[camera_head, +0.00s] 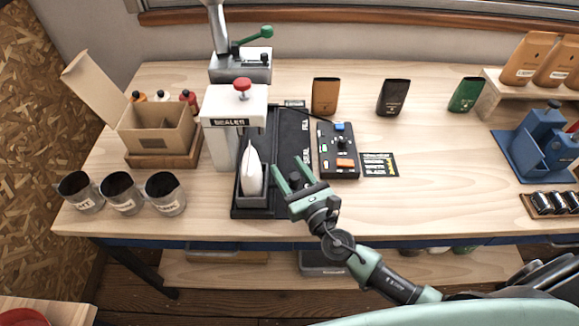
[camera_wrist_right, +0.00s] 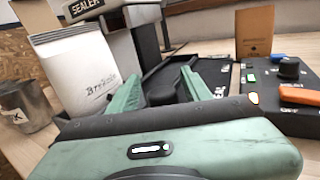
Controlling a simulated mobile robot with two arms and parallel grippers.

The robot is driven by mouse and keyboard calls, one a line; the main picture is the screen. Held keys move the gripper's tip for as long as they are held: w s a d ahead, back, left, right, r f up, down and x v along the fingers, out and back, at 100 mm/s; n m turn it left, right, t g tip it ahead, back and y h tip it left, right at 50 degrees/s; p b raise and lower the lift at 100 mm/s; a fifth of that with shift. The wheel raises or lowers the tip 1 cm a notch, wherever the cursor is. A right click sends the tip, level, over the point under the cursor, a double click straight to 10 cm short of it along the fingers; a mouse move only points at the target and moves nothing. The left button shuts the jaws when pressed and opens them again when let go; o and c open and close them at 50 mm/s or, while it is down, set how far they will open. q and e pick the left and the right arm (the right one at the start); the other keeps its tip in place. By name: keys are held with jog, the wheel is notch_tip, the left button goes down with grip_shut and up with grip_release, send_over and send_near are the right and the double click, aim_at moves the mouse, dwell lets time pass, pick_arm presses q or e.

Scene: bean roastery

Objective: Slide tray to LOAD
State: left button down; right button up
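A small dark tray (camera_head: 252,201) sits at the near left of a black slide base (camera_head: 288,128). A white pouch (camera_head: 251,170) stands upright in it, below the sealer (camera_head: 235,108); the pouch also shows in the right wrist view (camera_wrist_right: 88,72). FILL and SEAL are lettered along the base; I cannot read a LOAD mark. My right gripper (camera_head: 290,167) is right of the tray, fingers apart and pointing away from me. A dark knob (camera_head: 295,181) shows between its fingers; I cannot tell whether they touch it. My left gripper is out of view.
A control box (camera_head: 338,164) with coloured buttons stands close right of the base. Labelled metal cups (camera_head: 166,193) stand at the left, before an open carton (camera_head: 155,133). Brown, black and green pouches stand behind. The bench front right of the control box is mostly clear.

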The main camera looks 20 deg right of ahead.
aim_at(297, 182)
jog(key=shift+s+r, duration=0.1)
jog(key=s+b, duration=0.1)
jog(key=s, duration=0.2)
jog(key=s+d+b, duration=0.1)
jog(key=s, duration=0.2)
jog(key=shift+s+d, duration=0.2)
jog(key=shift+s, duration=0.15)
jog(key=shift+s+d, duration=0.1)
jog(key=shift+s, duration=0.4)
